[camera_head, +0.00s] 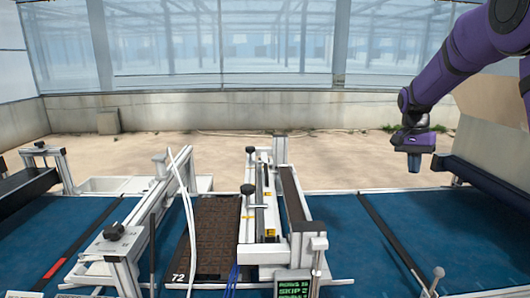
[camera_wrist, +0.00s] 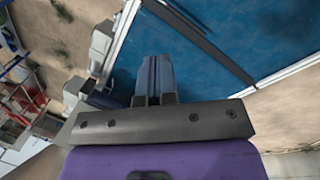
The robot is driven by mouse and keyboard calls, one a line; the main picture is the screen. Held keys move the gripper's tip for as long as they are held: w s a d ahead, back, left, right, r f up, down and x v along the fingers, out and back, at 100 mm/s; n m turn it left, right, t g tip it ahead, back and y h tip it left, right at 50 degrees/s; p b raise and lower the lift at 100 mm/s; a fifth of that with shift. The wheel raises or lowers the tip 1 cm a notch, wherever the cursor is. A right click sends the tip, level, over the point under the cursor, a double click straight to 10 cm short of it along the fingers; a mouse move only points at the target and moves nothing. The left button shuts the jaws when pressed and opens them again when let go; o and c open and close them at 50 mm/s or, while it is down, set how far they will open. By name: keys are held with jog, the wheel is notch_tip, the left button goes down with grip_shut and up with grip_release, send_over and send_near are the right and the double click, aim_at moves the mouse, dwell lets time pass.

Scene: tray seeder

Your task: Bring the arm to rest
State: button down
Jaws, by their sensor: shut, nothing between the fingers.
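My purple arm reaches in from the upper right of the head view. My gripper (camera_head: 414,172) hangs at its end, pointing down, in the air near the far edge of the blue belt (camera_head: 358,245) at the right. In the wrist view my gripper (camera_wrist: 153,62) shows its two fingers side by side, shut with nothing between them. The blue belt (camera_wrist: 185,60) lies below and to the right of the fingers there. The fingers appear clear of everything.
The seeder frame (camera_head: 262,215) stands mid-belt with a dark soil tray (camera_head: 216,235) beside it. A black bar (camera_head: 390,235) crosses the belt at the right. A cardboard box (camera_head: 490,125) stands at the far right. Bare floor (camera_head: 330,160) lies behind the belt.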

jog(key=s+a+r+n+t+y, duration=0.1)
jog(key=s+a+r+n+t, duration=0.15)
jog(key=s+r, duration=0.45)
jog(key=s+a+r+n+t, duration=0.15)
jog(key=s+a+r, duration=0.25)
jog(key=s, duration=0.7)
jog(key=s+a+f+n+t, duration=0.1)
jog(key=s+a+n, duration=0.1)
jog(key=s, duration=0.6)
jog(key=s+a+f+n+t, duration=0.1)
jog(key=s+a+n+t, duration=0.1)
jog(key=s, duration=0.7)
jog(key=shift+s+a+f+n, duration=0.15)
jog(key=shift+s+a+n, duration=0.15)
jog(key=shift+n, duration=0.3)
